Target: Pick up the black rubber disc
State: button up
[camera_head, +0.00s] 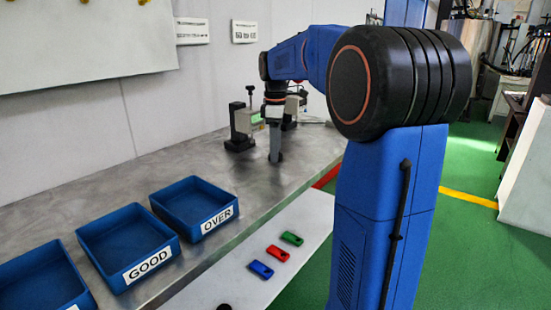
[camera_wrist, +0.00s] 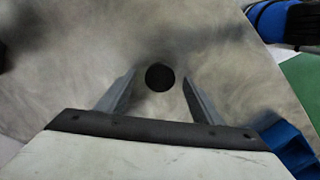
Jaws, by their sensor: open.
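The black rubber disc (camera_wrist: 160,77) shows in the wrist view as a small dark round on the grey metal table. It appears between the two fingertips of my gripper (camera_wrist: 159,80), with a gap to each finger. The gripper is open and holds nothing. In the head view my gripper (camera_head: 275,156) points straight down over the table in front of a measuring stand. The disc cannot be made out there. How high the fingertips are above the disc is hard to tell.
Blue trays marked GOOD (camera_head: 128,245) and OVER (camera_head: 195,205) stand on the metal table (camera_head: 150,180) at the left, with a third tray partly in view. A measuring stand (camera_head: 240,125) is behind my gripper. Blue, red and green pieces (camera_head: 277,253) lie on a white strip.

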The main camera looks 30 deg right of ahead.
jog(key=shift+f, duration=0.4)
jog(key=c, duration=1.1)
jog(key=shift+r, duration=0.15)
jog(key=shift+c, duration=0.2)
notch_tip(320, 180, up, 10)
